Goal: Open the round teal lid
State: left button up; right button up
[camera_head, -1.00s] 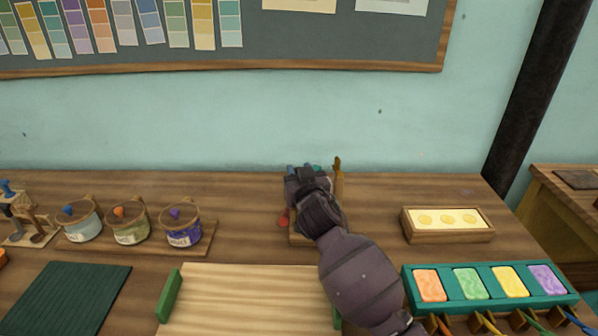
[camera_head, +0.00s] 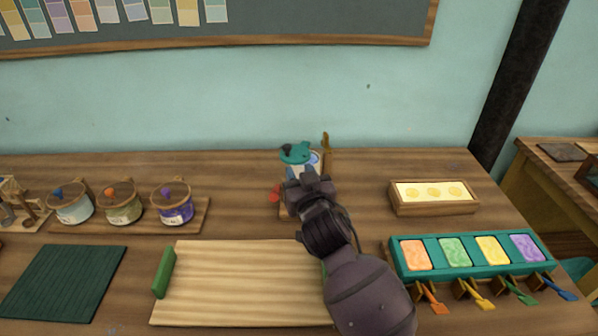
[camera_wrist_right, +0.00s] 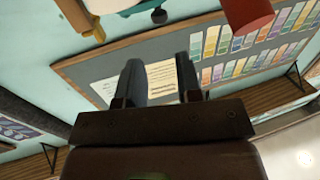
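The round teal lid (camera_head: 298,152) with a dark knob is on a pot-like device (camera_head: 303,168) at the back middle of the table. I cannot tell whether the lid is closed or raised. My right gripper (camera_head: 305,180) is just in front of the device and hides its lower part. In the right wrist view, the fingers (camera_wrist_right: 159,82) are apart with nothing between them. A teal edge (camera_wrist_right: 140,4) with a dark knob, likely the lid, is at the top of that view, beyond the fingertips. My left gripper is not in view.
A red knob (camera_head: 274,195) is left of the device, and a brown upright handle (camera_head: 326,150) is right of it. Lidded jars (camera_head: 120,203) stand at left. A yellow soap mold (camera_head: 433,197) and teal soap tray (camera_head: 470,258) are at right. A board (camera_head: 240,285) lies in front.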

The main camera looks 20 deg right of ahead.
jog(key=shift+c, duration=0.2)
jog(key=shift+r, duration=0.2)
jog(key=shift+c, duration=1.1)
jog(key=d+r+n+p, duration=0.2)
jog(key=d+r+n+y, duration=0.1)
jog(key=r, duration=0.1)
jog(key=shift+w+d+t+p, duration=0.15)
jog(key=shift+w+t+p, duration=0.15)
jog(key=shift+p, duration=0.1)
grip_shut()
jog(key=s+d+f+n+g+y+p, duration=0.2)
jog(key=s+d+n+g+y+p, duration=0.15)
jog(key=d+n+g+y, duration=0.3)
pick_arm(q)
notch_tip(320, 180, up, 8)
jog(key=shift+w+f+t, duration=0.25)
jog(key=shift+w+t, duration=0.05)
pick_arm(e)
jog(key=m+t+y, duration=0.1)
jog(key=m+y, duration=0.1)
send_near(290, 148)
jog(key=x, duration=0.7)
jog(key=shift+w+a+f, duration=0.15)
jog(key=shift+w, duration=0.1)
